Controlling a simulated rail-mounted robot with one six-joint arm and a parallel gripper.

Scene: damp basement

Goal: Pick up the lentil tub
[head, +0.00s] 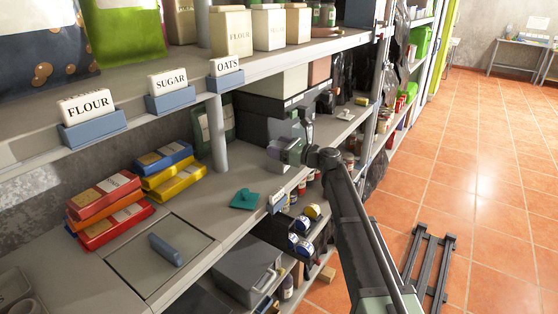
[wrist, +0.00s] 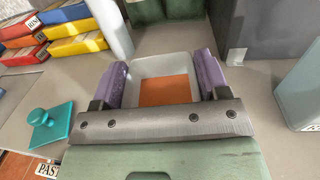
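The lentil tub (wrist: 165,67) is a pale, open-topped box with orange contents in the wrist view. It sits between the two purple fingers of my gripper (wrist: 165,78), with no clear gap at either side. The near part of the tub is hidden by my gripper's palm. In the head view, my gripper (head: 292,140) is over the right part of the counter, and the tub is small and mostly hidden there. I cannot tell whether the tub's base touches the counter.
A teal knobbed lid (head: 243,199) lies left of my gripper. Stacked red and yellow packets (head: 110,207) are farther left. A grey post (head: 217,135) and dark boxes (head: 262,115) stand behind. Labelled canisters (head: 231,31) are on the shelf above.

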